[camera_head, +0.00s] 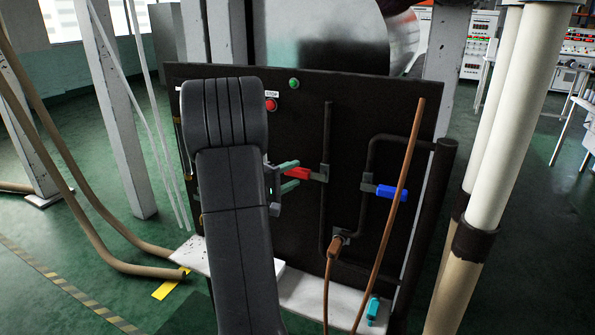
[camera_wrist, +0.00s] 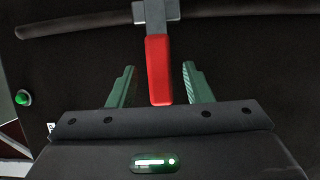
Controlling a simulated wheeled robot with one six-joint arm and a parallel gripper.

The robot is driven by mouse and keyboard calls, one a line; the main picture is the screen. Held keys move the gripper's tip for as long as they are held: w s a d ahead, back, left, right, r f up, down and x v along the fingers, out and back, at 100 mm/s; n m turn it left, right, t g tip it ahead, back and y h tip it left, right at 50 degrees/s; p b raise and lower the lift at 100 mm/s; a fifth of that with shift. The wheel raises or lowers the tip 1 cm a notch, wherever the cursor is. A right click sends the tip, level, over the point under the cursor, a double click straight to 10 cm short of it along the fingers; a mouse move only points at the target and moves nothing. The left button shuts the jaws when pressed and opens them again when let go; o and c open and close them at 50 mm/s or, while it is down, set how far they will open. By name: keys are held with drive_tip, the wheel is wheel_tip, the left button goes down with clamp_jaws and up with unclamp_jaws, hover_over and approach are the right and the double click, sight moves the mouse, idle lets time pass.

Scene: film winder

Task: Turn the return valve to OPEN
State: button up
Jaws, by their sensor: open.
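Two lever valves sit on pipes on the dark panel (camera_head: 345,110). One has a red handle (camera_head: 297,173), the other a blue handle (camera_head: 391,193) to its right. No label shows which is the return valve. Both handles lie roughly sideways in the head view, across their upright pipes. My gripper (camera_head: 287,178) is open at the red handle. In the wrist view the red handle (camera_wrist: 159,75) lies between the two green fingers of my gripper (camera_wrist: 159,69), with a gap visible on each side. The blue handle is outside the wrist view.
A green button (camera_head: 294,83) and a red stop button (camera_head: 271,104) are above my gripper. A brown hose (camera_head: 397,195) runs slanting past the blue handle. A copper-coloured fitting (camera_head: 335,246) is lower on the panel. A teal piece (camera_head: 373,308) is near the white base ledge (camera_head: 310,296).

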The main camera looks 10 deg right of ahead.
drive_tip(key=shift+x, duration=1.35)
clamp_jaws()
